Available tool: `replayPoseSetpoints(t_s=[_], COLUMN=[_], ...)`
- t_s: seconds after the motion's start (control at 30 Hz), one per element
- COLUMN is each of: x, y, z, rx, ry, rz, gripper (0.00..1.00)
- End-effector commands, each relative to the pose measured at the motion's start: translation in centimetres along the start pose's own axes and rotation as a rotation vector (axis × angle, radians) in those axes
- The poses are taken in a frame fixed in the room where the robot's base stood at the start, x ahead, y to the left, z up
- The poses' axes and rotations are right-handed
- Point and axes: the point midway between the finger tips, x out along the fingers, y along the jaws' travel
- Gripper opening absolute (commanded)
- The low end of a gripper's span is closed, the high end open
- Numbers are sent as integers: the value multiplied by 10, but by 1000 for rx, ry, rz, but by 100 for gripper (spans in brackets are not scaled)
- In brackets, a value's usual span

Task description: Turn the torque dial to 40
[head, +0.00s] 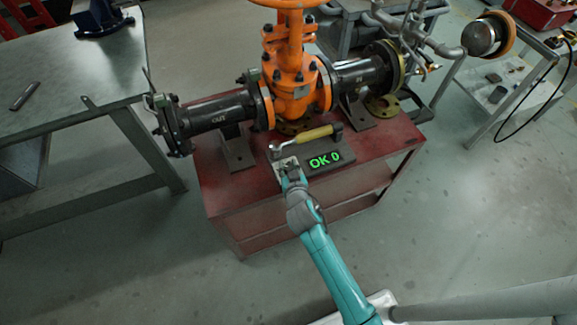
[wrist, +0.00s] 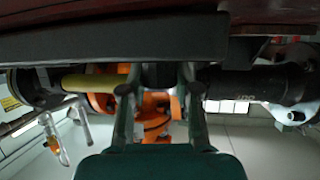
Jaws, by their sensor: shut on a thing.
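A torque wrench with a yellow handle (head: 305,137) lies across a dark base on the red bench. The base has a display (head: 325,160) that reads "OK 0" in green. My gripper (head: 286,163) is at the left end of the wrench. In the wrist view the yellow handle (wrist: 93,82) runs in from the left to my gripper (wrist: 160,80). Its fingers are shut on a dark part (wrist: 154,74) that appears to be the torque dial. The fingers hide most of it, and no scale is readable.
An orange gate valve (head: 290,80) with dark flanged pipes (head: 215,114) stands on the red bench (head: 228,197) just behind the wrench. A grey table (head: 60,80) is at the left. Open floor (head: 470,210) lies to the right.

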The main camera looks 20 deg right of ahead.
Motion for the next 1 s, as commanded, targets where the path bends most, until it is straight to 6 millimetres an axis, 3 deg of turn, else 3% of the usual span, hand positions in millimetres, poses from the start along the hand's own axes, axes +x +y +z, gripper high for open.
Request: replayPoseSetpoints(t_s=[1.0], x=[0], y=[-1], z=[0], rx=[213], ry=[-1], rz=[514], gripper=[0])
